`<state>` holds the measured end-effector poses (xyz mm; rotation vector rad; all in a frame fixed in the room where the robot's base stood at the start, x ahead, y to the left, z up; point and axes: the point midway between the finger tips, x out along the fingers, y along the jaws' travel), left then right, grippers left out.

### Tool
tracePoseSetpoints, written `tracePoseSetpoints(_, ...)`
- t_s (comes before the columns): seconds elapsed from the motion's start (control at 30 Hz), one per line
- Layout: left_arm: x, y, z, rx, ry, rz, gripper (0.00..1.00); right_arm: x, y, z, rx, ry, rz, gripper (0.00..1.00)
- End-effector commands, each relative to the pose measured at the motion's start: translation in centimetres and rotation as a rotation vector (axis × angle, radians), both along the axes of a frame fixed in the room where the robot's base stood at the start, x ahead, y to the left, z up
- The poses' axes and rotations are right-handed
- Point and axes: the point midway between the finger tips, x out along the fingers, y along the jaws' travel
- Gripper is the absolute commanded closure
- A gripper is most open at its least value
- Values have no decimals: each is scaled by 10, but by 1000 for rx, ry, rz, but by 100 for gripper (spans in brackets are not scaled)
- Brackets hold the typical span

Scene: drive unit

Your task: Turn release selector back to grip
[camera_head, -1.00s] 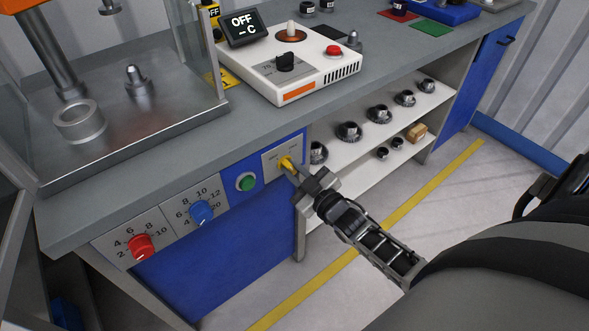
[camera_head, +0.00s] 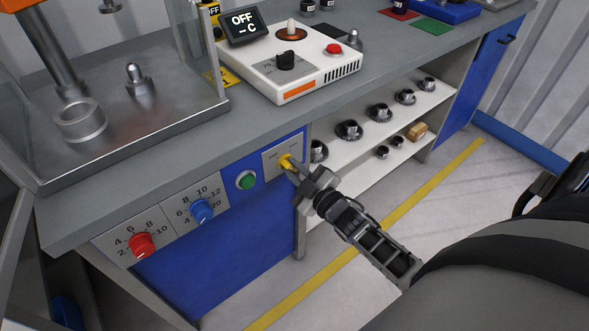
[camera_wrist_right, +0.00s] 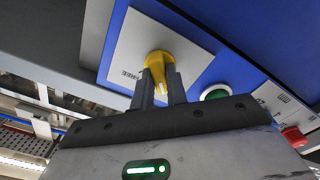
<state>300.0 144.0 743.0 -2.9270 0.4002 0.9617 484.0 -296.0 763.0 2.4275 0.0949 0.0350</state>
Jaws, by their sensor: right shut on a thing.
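The yellow release selector (camera_head: 286,161) sits on a light label plate (camera_head: 272,157) at the right end of the bench's front panel. My right gripper (camera_head: 291,166) reaches it from the lower right and is shut on it. In the right wrist view, the yellow selector (camera_wrist_right: 158,70) stands between the two dark fingertips of the right gripper (camera_wrist_right: 160,85), one on each side of its handle. The fingers partly hide the selector, and the label's words are too small to read. My left gripper is not in view.
A green button (camera_head: 246,180), a blue dial (camera_head: 202,211) and a red dial (camera_head: 142,245) lie left of the selector. Above is the bench top (camera_head: 245,118) with a white heater unit (camera_head: 320,82). Shelves with several metal parts (camera_head: 350,130) stand to the right. The floor in front is clear.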

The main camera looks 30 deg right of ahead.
Motion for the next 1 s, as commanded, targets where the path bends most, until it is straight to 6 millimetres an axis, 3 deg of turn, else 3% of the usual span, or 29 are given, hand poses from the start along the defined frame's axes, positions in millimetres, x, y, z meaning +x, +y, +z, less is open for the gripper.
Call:
tracePoseSetpoints(0.03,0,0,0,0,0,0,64,0,0,0,-4,0,1,100)
tracePoseSetpoints(0.07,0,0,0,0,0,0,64,0,0,0,-4,0,1,83)
tracePoseSetpoints(0.13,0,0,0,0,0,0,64,0,0,0,-4,0,1,64)
tracePoseSetpoints(0.43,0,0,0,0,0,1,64,-1,0,0,-2,0,1,64)
tracePoseSetpoints(0.57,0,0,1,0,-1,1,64,-11,-1,-1,-1,1,0,64)
tracePoseSetpoints(1.0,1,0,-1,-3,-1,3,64,-111,-9,-1,-1,4,0,64)
